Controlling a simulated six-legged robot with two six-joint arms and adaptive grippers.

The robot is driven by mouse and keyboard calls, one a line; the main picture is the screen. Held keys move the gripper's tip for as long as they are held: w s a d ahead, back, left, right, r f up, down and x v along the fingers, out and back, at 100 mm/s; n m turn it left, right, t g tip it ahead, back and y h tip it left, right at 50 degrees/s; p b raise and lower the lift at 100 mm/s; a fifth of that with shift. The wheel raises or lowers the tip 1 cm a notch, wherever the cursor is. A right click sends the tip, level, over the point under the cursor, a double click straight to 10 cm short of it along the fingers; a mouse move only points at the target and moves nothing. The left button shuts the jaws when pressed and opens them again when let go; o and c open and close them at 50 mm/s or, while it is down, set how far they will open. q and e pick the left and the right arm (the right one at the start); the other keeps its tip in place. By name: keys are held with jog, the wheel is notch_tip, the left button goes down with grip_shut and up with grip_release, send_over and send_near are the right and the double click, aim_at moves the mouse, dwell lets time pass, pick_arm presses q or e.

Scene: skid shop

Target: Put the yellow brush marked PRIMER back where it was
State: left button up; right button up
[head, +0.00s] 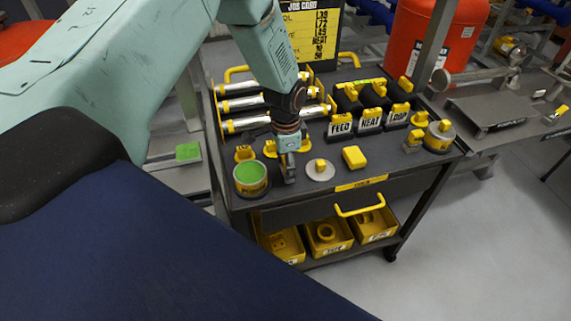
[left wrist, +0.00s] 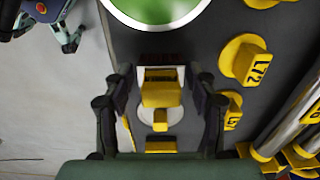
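My left gripper (head: 287,166) points down over the cart top, just right of the can of green paint (head: 250,178). In the left wrist view its two fingers (left wrist: 160,95) stand apart, with a yellow block-shaped piece (left wrist: 161,90) between them. This may be the brush; no PRIMER lettering is readable on it, and I cannot tell whether the fingers touch it. The green can (left wrist: 156,8) is at the top of that view. My right gripper is out of view.
A pale disc with a yellow knob (head: 320,170) and a yellow block (head: 354,157) lie right of the gripper. Blocks marked FECO, HEAT and LOOP (head: 370,121) and silver rollers (head: 250,103) stand behind. Yellow bins (head: 327,238) fill the lower shelf.

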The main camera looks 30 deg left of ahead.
pick_arm(q)
jog(key=shift+o, duration=1.1)
jog(key=shift+d+r, duration=0.15)
jog(key=shift+r, duration=0.1)
notch_tip(320, 180, up, 11)
jog(key=shift+r+p, duration=0.1)
jog(key=shift+p, duration=0.3)
jog(key=s+d+f+n, duration=0.2)
jog(key=s+d+f, duration=0.1)
jog(key=s+f, duration=0.4)
jog(key=s+d+f+n, duration=0.2)
jog(key=s+d+f, duration=0.2)
jog(key=s+f, duration=0.25)
jog(key=s+f+n, duration=0.1)
jog(key=s+n, duration=0.1)
jog(key=s, duration=0.7)
jog(key=s+d+f+n, duration=0.1)
jog(key=s+f+n, duration=0.1)
jog(key=s, duration=0.7)
jog(key=shift+f+n, duration=0.3)
